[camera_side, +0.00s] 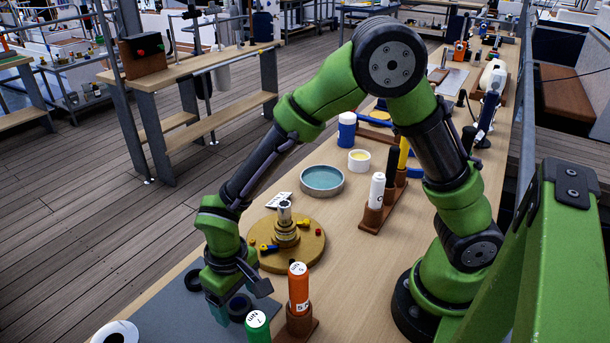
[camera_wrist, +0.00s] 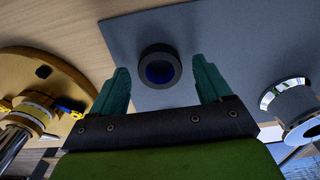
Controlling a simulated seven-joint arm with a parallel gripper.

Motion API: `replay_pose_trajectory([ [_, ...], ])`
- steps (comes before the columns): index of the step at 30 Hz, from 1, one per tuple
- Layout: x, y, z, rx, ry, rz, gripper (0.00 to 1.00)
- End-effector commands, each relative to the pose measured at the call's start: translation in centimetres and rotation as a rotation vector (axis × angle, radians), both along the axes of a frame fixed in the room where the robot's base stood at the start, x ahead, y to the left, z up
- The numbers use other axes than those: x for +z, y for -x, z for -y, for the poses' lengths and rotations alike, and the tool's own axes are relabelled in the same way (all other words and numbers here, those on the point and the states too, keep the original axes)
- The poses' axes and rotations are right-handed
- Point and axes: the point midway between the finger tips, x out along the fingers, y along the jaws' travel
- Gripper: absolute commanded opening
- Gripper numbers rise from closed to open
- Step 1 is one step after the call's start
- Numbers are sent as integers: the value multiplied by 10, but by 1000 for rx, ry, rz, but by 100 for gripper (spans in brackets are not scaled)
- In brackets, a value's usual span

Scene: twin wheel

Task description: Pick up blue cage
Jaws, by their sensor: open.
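The blue cage (camera_wrist: 160,68) is a small dark ring with a deep blue inside, lying on the grey mat. In the wrist view it sits between the two teal fingers of my gripper (camera_wrist: 161,76), with clear room on both sides. In the side view it appears as a dark ring (camera_side: 238,307) just right of my gripper (camera_side: 216,308). My gripper is open, pointing down low over the mat, and holds nothing. I cannot tell its exact height above the mat.
A second black ring (camera_side: 194,280) lies left of my gripper. A white spool (camera_side: 115,333) is at the front left. Orange (camera_side: 299,288) and green (camera_side: 257,327) labelled tools stand close on the right.

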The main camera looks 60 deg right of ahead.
Motion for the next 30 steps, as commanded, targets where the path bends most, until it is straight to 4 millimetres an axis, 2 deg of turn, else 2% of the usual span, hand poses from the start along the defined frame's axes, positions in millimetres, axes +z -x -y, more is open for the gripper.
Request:
replay_pose_trajectory([
  [3,-10,0,0,-1,0,-1,78],
  [10,-11,0,0,0,-1,1,78],
  [22,-11,0,0,0,-1,1,18],
  [23,-11,0,0,0,-1,1,15],
  [30,-9,0,0,0,-1,2,15],
])
